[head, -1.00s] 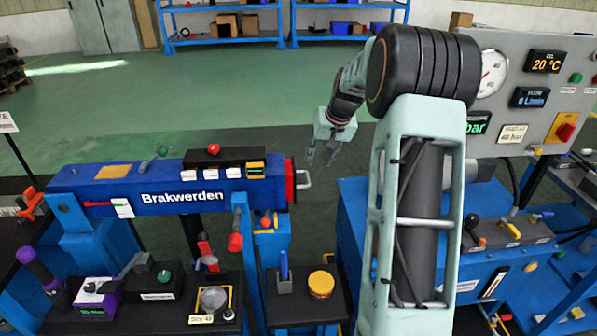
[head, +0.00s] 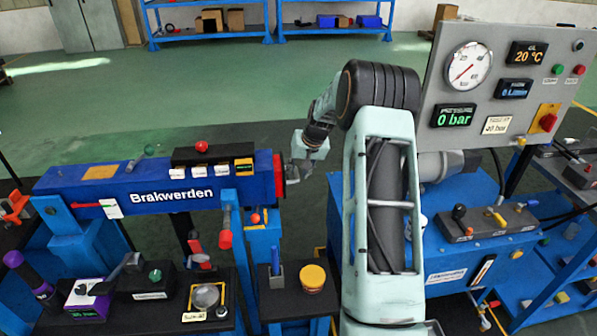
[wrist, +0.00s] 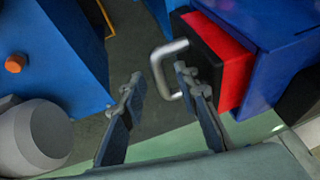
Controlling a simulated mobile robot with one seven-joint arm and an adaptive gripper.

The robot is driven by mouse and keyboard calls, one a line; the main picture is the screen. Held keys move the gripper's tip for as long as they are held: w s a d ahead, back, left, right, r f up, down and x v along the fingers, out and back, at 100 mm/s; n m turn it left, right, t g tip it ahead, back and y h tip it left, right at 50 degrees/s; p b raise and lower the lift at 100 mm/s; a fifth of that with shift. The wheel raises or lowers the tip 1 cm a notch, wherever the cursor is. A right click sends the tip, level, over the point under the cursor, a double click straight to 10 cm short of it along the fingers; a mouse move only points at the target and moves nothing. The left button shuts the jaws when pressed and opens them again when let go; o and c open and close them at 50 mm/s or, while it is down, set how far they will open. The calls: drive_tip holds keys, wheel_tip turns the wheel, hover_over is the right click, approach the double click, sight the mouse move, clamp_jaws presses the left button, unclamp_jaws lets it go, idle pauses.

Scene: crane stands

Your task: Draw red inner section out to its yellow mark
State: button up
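The red inner section (head: 278,176) shows as a short end at the right of the blue boom (head: 150,185) marked "Brakwerden". In the wrist view the red section (wrist: 232,62) carries a dark end plate and a silver U-shaped handle (wrist: 163,66). No yellow mark shows on the visible red part. My gripper (head: 292,176) is beside the boom's end. In the wrist view my gripper (wrist: 157,82) is open, with one finger left of the handle's bar and the other overlapping the handle's opening. Whether a finger touches the bar I cannot tell.
A gauge panel (head: 490,110) reads 0 bar above a blue unit (head: 440,225) at the right. A black bench with a yellow-lidded jar (head: 313,277) stands below the boom's end. Green floor (head: 230,100) behind the boom is clear.

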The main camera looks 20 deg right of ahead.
clamp_jaws()
drive_tip(key=shift+d, duration=0.1)
idle(0.3)
drive_tip(key=s+d+b, duration=0.2)
drive_tip(key=s+d, duration=0.1)
drive_tip(key=d, duration=0.7)
drive_tip(key=shift+d, duration=0.1)
drive_tip(key=shift+c, duration=0.6)
unclamp_jaws()
drive_tip(key=shift+o, duration=0.6)
drive_tip(key=shift+a, duration=0.2)
